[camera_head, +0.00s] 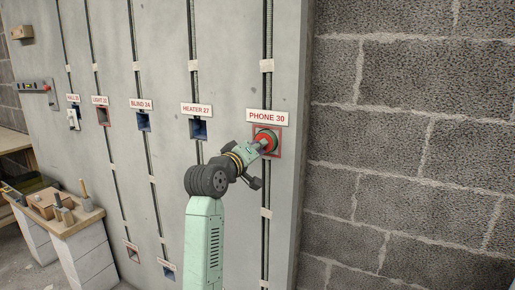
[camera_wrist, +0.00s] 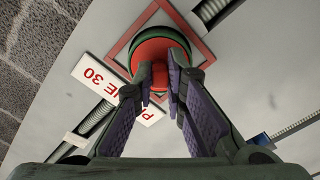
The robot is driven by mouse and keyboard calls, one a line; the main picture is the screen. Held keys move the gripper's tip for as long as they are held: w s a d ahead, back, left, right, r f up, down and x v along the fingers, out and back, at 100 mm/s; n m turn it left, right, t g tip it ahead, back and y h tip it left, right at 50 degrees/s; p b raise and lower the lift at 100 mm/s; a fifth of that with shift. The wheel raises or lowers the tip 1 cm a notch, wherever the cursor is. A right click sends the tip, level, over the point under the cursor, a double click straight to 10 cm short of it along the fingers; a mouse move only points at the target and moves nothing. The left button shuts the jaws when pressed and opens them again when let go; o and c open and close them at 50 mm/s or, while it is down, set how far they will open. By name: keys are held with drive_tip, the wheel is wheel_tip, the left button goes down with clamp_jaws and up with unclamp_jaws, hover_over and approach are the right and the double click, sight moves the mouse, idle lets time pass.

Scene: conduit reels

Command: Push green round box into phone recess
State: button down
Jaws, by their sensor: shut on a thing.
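The green round box (camera_head: 267,137) has a green rim and a red face and is at the phone recess, under the "PHONE 30" sign (camera_head: 267,117). The square red frame (camera_head: 279,151) of the recess shows around it. In the wrist view the box (camera_wrist: 167,44) covers most of the opening inside the red frame. I cannot tell how deep it sits. My gripper (camera_head: 260,147) faces the wall. In the wrist view its fingers (camera_wrist: 160,76) are shut on a small red part at the front of the box.
Other labelled recesses lie to the left: heater (camera_head: 199,129), blind (camera_head: 143,122) and light (camera_head: 103,116). Conduits run vertically along the grey panel. A block wall (camera_head: 410,150) stands to the right. A workbench (camera_head: 75,222) with tools is at lower left.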

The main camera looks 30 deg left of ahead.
drive_tip(key=shift+w, duration=1)
drive_tip(key=shift+r, duration=0.1)
idle(0.3)
drive_tip(key=c, duration=1.6)
unclamp_jaws()
drive_tip(key=shift+o, duration=0.7)
drive_tip(key=shift+o, duration=0.7)
drive_tip(key=s+b, duration=0.3)
drive_tip(key=s, duration=0.4)
drive_tip(key=shift+d, duration=0.15)
